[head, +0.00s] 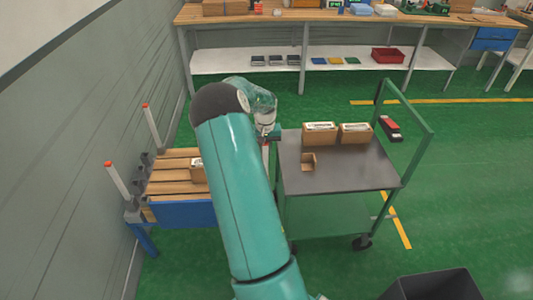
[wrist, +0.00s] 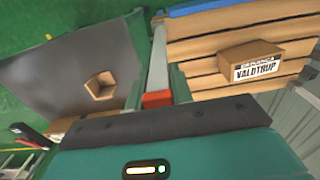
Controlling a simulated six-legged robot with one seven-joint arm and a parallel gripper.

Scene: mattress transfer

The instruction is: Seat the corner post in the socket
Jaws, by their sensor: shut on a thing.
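My gripper (head: 267,134) is shut on the corner post (wrist: 158,62), a pale post with a red cap (wrist: 157,98). The wrist view shows the cap between the fingers and the shaft running away from me. In the head view the post (head: 265,155) hangs below the gripper, between the slatted frame (wrist: 190,48) and the trolley. Its far end is near the end of the frame's blue rail (wrist: 205,6); I cannot tell whether it touches a socket. My arm hides that corner in the head view. Two red-capped posts (head: 153,127) (head: 117,180) stand at the frame's left side.
A labelled box (wrist: 252,60) lies on the slats. The trolley (head: 340,178) at right carries two closed boxes (head: 320,133) (head: 355,133) and a small open one (head: 308,162). A wall is at left, a workbench (head: 350,17) behind, and a dark bin (head: 430,285) at lower right.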

